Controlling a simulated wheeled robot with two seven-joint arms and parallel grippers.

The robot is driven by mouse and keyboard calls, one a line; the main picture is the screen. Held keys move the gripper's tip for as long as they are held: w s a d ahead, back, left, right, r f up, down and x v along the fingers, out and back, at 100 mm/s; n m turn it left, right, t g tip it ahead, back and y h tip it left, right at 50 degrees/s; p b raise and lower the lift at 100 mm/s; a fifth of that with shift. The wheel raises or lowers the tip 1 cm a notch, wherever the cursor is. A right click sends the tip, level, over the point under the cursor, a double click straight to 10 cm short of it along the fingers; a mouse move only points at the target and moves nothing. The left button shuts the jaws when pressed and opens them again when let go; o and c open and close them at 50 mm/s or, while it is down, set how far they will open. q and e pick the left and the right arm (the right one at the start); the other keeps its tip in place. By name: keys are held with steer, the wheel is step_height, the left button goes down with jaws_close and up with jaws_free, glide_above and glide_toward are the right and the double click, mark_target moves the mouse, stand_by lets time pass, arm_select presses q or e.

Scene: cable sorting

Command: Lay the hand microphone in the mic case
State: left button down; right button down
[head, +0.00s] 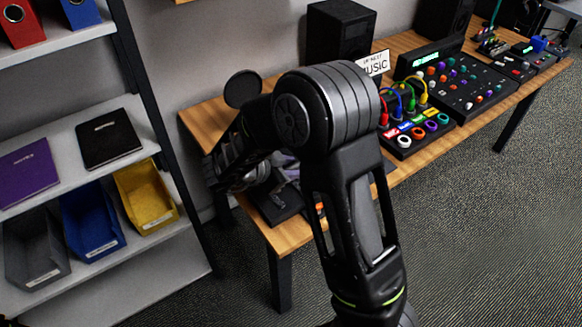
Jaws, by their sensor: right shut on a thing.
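A dark, flat case (277,207), which looks like the mic case, sits at the near left end of the wooden table. My arm hides part of it, and I cannot tell what lies inside. My right gripper (246,176) is just left of and behind the case, low over the table. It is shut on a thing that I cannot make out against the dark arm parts. I cannot pick out the hand microphone clearly. My left gripper is not in view.
The wooden table (436,158) also carries a black patch box (418,140) with coloured cables, a mixer (468,84), a black speaker (340,36) and a music sign (375,65). Shelves with blue (92,222) and yellow (146,196) bins stand at the left. My arm crosses the middle.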

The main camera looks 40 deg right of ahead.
steer(key=shift+f+b, duration=0.7)
steer(key=shift+f, duration=0.2)
steer(key=shift+f+b, duration=0.95)
steer(key=shift+f, duration=1.5)
steer(key=shift+s+a+f, duration=0.1)
steer(key=shift+s, duration=0.05)
steer(key=c, duration=1)
jaws_free()
steer(key=shift+f, duration=0.15)
steer(key=shift+o, duration=0.2)
steer(key=shift+s, duration=0.1)
steer(key=r+p, duration=0.2)
steer(key=shift+d+r+p, duration=0.25)
steer(key=shift+r+p, duration=0.05)
steer(key=shift+r, duration=0.05)
steer(key=r+p, duration=0.6)
steer(key=shift+w+a, duration=0.15)
steer(key=shift+w, duration=0.1)
steer(key=shift+f, duration=0.1)
